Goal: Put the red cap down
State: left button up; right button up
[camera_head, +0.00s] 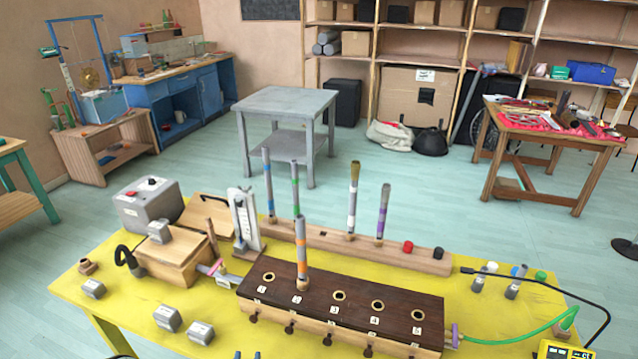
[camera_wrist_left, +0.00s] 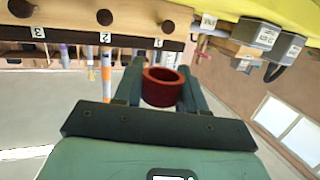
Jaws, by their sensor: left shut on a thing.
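My left gripper (camera_wrist_left: 163,84) is shut on a red cap (camera_wrist_left: 162,95), a short hollow cup with its open rim showing between the two fingers. In the head view only the fingertips of my left gripper (camera_head: 247,355) show at the bottom edge, in front of the wooden block; the held cap is not visible there. Another red cap (camera_head: 408,247) and a dark cap (camera_head: 438,254) sit on the right end of the long wooden rack (camera_head: 330,239). My right gripper is not in view.
The numbered block (camera_head: 350,325) has a striped tube (camera_head: 301,250) standing in one hole. Several tubes stand in the rack behind. Small grey weights (camera_head: 168,317) lie left of the block on the yellow table (camera_head: 120,300). A green hose (camera_head: 515,338) lies at right.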

pick_arm(q)
jog(key=shift+s+f, duration=0.55)
